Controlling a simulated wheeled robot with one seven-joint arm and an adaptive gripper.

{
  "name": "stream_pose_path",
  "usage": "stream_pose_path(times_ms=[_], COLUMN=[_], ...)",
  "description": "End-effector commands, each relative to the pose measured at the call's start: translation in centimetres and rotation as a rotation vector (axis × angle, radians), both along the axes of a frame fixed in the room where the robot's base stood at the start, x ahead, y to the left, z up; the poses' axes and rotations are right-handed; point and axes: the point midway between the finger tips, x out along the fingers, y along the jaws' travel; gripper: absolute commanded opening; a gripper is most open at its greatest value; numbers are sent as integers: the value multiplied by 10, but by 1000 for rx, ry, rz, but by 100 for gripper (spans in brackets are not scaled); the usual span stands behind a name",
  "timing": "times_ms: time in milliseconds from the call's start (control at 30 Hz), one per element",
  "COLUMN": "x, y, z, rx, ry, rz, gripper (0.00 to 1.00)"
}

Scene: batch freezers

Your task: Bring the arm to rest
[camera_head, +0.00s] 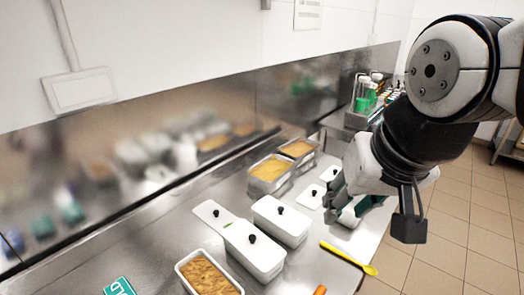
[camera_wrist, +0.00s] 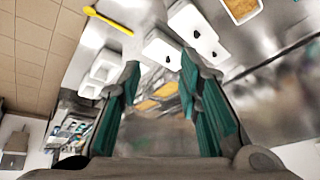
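My arm reaches in from the right in the head view, bent down over the steel counter (camera_head: 325,268). My gripper (camera_head: 345,205) hangs over the counter's right part, beside white lidded tubs. In the wrist view my gripper (camera_wrist: 160,62) shows two teal-padded fingers spread apart with nothing held between them. White tubs and pans lie beyond the fingertips. From these views I cannot tell whether the fingers touch anything.
White lidded tubs (camera_head: 255,250) and pans of yellow food (camera_head: 268,172) stand on the counter. A yellow spoon (camera_head: 350,258) lies near the front edge. A rack with green-capped bottles (camera_head: 362,103) stands at the back. Tiled floor (camera_head: 460,215) is open at right.

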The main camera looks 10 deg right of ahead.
Motion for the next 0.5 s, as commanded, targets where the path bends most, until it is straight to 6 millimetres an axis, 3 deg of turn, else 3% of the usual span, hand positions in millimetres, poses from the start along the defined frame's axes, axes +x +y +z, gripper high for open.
stream_pose_path(times_ms=[200, 500], x=[-26, -27], y=[6, 7], z=[3, 3], rx=[-88, -96], ry=[-39, -40], rz=[188, 204], gripper=[32, 32])
